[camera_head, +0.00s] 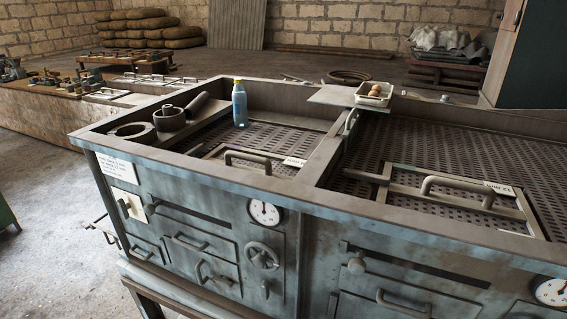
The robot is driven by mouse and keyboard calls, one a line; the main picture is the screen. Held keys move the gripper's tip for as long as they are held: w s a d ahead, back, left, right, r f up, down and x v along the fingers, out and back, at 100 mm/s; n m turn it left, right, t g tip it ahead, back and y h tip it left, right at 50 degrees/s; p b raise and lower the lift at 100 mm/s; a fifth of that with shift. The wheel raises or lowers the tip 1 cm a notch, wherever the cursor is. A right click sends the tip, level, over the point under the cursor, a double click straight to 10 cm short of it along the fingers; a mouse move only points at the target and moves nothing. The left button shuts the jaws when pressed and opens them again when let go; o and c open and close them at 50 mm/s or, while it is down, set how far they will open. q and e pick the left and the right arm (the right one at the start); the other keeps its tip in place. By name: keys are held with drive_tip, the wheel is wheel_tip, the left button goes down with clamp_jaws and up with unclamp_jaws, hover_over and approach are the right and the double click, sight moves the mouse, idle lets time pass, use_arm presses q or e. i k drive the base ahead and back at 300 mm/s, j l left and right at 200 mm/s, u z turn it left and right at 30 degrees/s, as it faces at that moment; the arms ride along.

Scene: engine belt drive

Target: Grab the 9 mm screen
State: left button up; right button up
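Two framed, perforated screens with bar handles lie in the sunken compartments of the grey metal machine (190,176). The left screen (248,157) sits in the left compartment with a small white label (295,162) at its right end. The right screen (458,190) sits in the right compartment with a white label (498,188) near its handle. The print on both labels is too small to read surely, so I cannot tell which screen is the 9 mm one. Neither of my grippers is in view.
A blue bottle (239,104), a dark pot (170,118) and a ring (131,132) stand in the left compartment. A white tray with eggs (374,93) rests on a flat plate (338,96) by the divider. Handled frames (145,78) lie on the left bench.

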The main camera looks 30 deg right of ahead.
sight(284, 168)
drive_tip(key=i+z, duration=0.2)
drive_tip(key=z, duration=0.3)
drive_tip(key=i+z, duration=0.15)
drive_tip(key=z, duration=0.35)
drive_tip(key=j+z, duration=0.9)
